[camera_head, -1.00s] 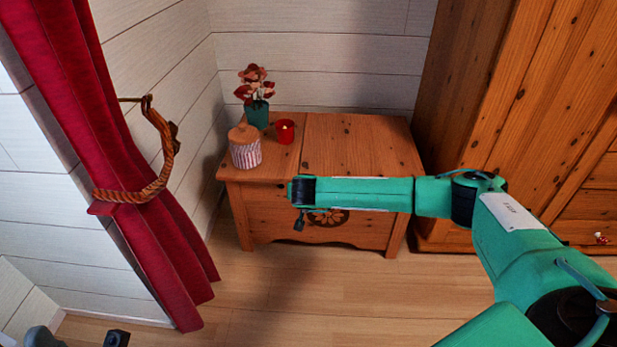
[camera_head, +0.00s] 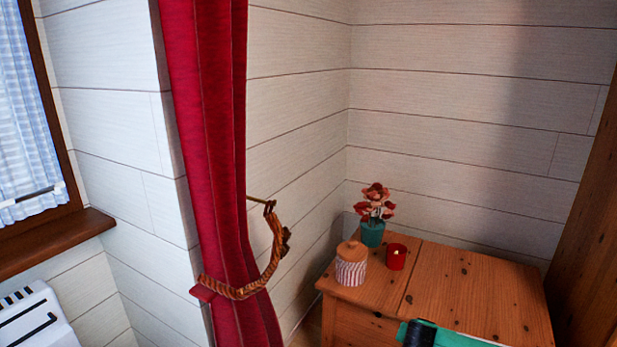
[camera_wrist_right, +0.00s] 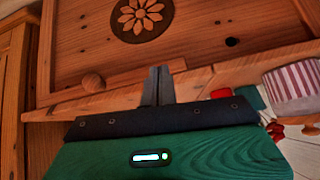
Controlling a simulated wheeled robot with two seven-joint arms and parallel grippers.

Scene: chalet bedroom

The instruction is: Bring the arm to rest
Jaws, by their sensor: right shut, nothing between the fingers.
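My right gripper (camera_wrist_right: 158,86) is shut and empty in the right wrist view, its two dark fingers together. It is in front of the wooden chest (camera_wrist_right: 210,45), whose carved flower shows above the fingertips. I cannot tell whether the fingers touch the wood. In the head view only a green part of my right arm (camera_head: 455,337) shows at the bottom edge, in front of the chest (camera_head: 470,290). The right gripper itself is outside that view. My left gripper is in neither current view.
On the chest stand a striped jar (camera_head: 351,265) with a wooden lid, a red candle (camera_head: 396,257) and a teal flower vase (camera_head: 372,233). A red curtain (camera_head: 215,150) with a rope tie hangs to the left. A wooden wardrobe (camera_head: 590,240) stands at right.

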